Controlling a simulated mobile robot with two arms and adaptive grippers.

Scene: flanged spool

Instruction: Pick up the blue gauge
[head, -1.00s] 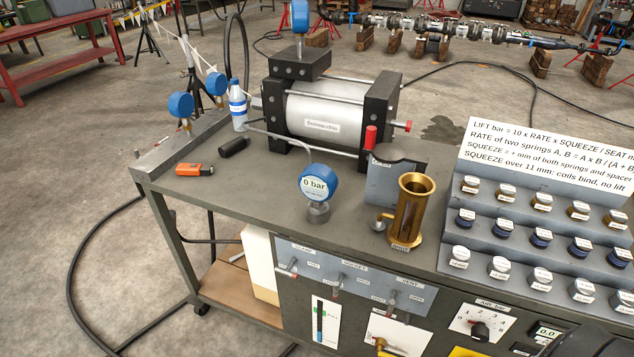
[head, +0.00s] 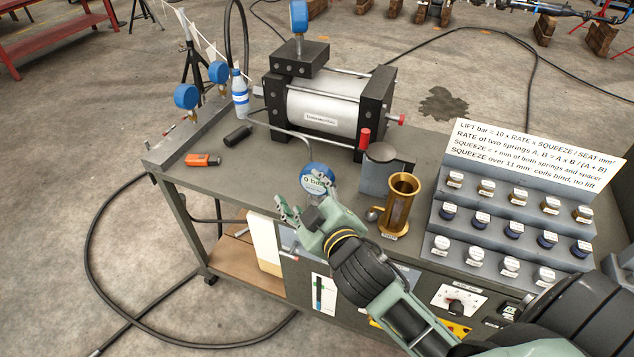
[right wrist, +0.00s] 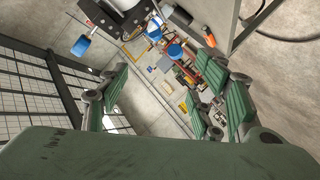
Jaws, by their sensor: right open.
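The blue gauge (head: 317,179) with the "0 bar" face stands upright on the bench, near its front edge. My right gripper (head: 306,200) is open in front of it in the head view, with its fingers pointing toward the gauge and hiding its lower part and base. I cannot tell whether a finger touches it. In the right wrist view the green fingers (right wrist: 165,82) are spread apart with nothing clearly held. Small blue shapes show beyond them there, but I cannot tell which is this gauge. My left gripper is not in view.
A brass cup (head: 399,200) and grey block (head: 377,178) stand right of the gauge. The cylinder (head: 325,108) stands behind it with another blue gauge (head: 299,15) on top. Two blue gauges (head: 187,96) are at the left edge. An orange item (head: 202,160) lies on the bench.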

